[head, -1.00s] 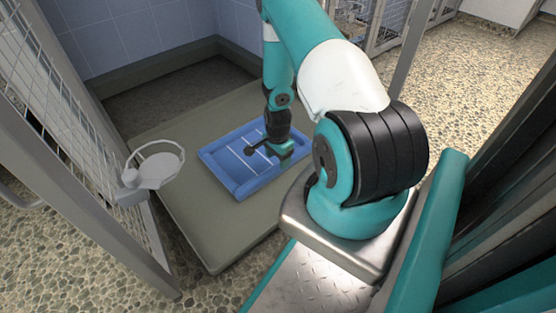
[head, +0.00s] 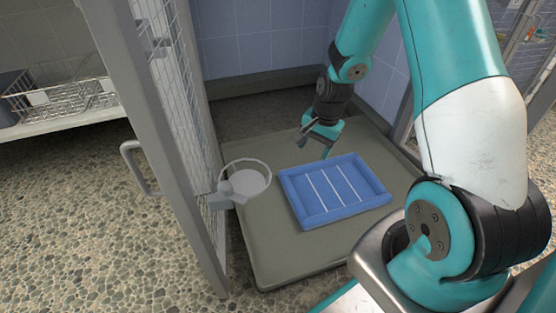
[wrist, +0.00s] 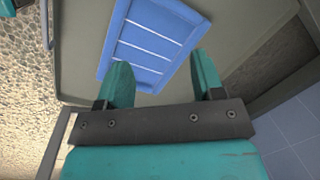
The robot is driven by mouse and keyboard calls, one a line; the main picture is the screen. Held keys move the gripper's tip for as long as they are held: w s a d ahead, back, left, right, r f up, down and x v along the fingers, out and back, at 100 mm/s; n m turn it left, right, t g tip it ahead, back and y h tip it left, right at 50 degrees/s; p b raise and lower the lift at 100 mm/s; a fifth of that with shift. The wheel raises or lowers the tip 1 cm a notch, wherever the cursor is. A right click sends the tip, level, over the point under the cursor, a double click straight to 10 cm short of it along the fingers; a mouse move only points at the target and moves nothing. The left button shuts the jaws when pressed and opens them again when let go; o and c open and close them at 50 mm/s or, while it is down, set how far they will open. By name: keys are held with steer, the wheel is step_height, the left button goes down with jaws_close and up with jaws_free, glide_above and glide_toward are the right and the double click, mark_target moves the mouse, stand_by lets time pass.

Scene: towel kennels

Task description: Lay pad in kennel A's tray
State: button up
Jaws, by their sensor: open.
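The blue pad (head: 338,187), with white stripes and a raised rim, lies flat on the grey-tan tray (head: 268,252) on the kennel floor. Tray surface shows around the pad. My gripper (head: 320,148) is open and empty at the pad's back edge in the head view; its exact height above it is hard to tell. In the wrist view, the two teal fingers of my gripper (wrist: 160,78) stand apart with nothing between them, and the pad (wrist: 155,42) shows beyond them, its upper part cut off by the frame.
An open mesh door (head: 180,120) stands at the left with a round bowl (head: 246,182) in a holder, overhanging the tray's left edge. Tiled walls (head: 262,40) close the back. A shelf with a wire basket (head: 70,98) is far left. Pebbled floor (head: 130,250) is clear.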

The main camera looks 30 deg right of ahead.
steer(key=s+a+r+n+y, duration=0.1)
steer(key=s+a+r+n, duration=0.1)
steer(key=a+r+n, duration=0.75)
steer(key=s+a+r+n+g+y, duration=0.1)
steer(key=s+a+r+n, duration=0.9)
steer(key=s, duration=0.8)
steer(key=a+r, duration=0.3)
steer(key=a, duration=0.2)
steer(key=shift+a+r+y, duration=0.15)
steer(key=shift+r+y, duration=0.25)
